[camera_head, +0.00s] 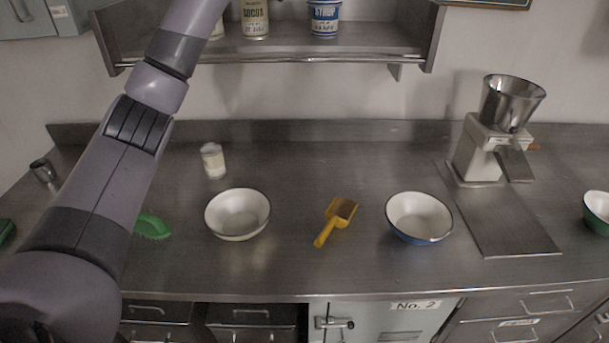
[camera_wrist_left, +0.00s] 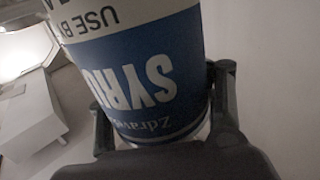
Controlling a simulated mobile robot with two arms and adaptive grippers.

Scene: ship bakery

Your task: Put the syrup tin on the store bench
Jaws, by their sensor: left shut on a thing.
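My left gripper (camera_wrist_left: 165,108) is shut on a blue and white syrup tin (camera_wrist_left: 150,55), one finger on each side. The label reads upside down in the left wrist view; the tin's far end is cut off by the frame. In the head view my left arm rises past the top edge, so its gripper is hidden there. A blue and white tin marked syrup (camera_head: 325,18) stands on the wall shelf, with no gripper at it. A steel bench (camera_head: 300,272) runs below; I cannot tell if it is the store bench. My right gripper is not in view.
The wall shelf (camera_head: 290,57) also holds a cocoa tin (camera_head: 255,18). On the bench are a white bowl (camera_head: 238,214), a yellow scoop (camera_head: 336,220), a blue-sided bowl (camera_head: 419,217), a small pale tin (camera_head: 213,161), a green brush (camera_head: 152,227) and a mill (camera_head: 490,145). The back middle is clear.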

